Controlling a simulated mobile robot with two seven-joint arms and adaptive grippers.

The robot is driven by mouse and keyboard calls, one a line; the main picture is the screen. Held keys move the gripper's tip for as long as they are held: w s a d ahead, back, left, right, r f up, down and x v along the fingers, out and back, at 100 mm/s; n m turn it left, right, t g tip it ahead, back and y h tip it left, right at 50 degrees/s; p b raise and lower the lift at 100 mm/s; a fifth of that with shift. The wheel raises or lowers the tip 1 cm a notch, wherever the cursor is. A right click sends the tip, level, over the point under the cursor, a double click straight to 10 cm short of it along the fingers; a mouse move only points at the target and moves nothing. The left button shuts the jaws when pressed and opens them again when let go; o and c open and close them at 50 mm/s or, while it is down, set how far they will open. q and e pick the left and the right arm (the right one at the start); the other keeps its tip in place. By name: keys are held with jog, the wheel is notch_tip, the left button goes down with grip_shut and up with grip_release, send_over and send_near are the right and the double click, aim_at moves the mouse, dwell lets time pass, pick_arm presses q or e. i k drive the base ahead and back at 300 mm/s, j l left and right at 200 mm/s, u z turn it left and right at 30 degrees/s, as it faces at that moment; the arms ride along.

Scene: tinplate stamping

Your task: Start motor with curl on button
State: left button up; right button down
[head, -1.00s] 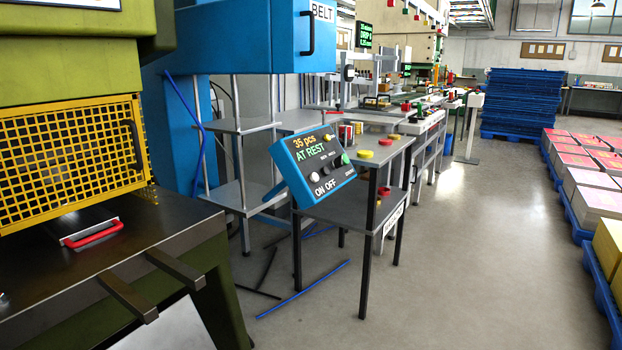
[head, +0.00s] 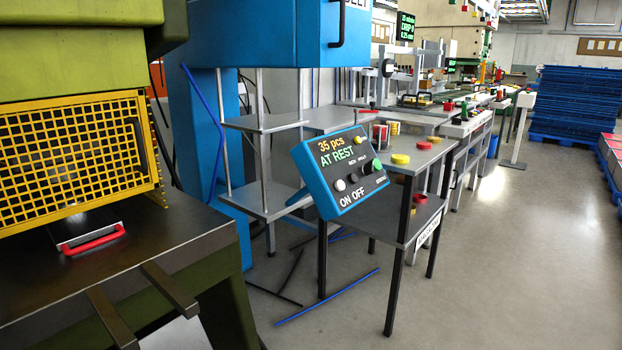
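A blue control box (head: 343,172) stands tilted on a post beside a small grey two-level table. Its dark face shows "35 pcs" in yellow and "AT REST" in green. Labels "ON" and "OFF" stand along its lower edge. A white button (head: 340,185) sits above "ON", and a dark button (head: 353,177) sits above "OFF". A green knob (head: 374,165) and a small yellow knob (head: 358,140) are at the right side of the face. No motor is clearly identifiable. Neither of my grippers is in view.
A green press with a yellow mesh guard (head: 75,155) and a dark bed (head: 150,235) fills the left. A blue machine (head: 270,35) stands behind the box. Blue rods (head: 325,297) lie on the floor. The floor (head: 500,260) at right is clear; blue pallets (head: 573,100) stand far back.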

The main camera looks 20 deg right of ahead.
aim_at(340, 185)
jog(key=i+l, duration=0.15)
jog(key=l, duration=0.2)
jog(key=i+l+u, duration=0.1)
jog(key=l, duration=0.25)
jog(key=i+l+u, duration=0.1)
jog(key=l, duration=0.3)
jog(key=i+l, duration=0.15)
jog(key=l, duration=0.2)
jog(key=i+l+u, duration=0.1)
jog(key=l, duration=0.3)
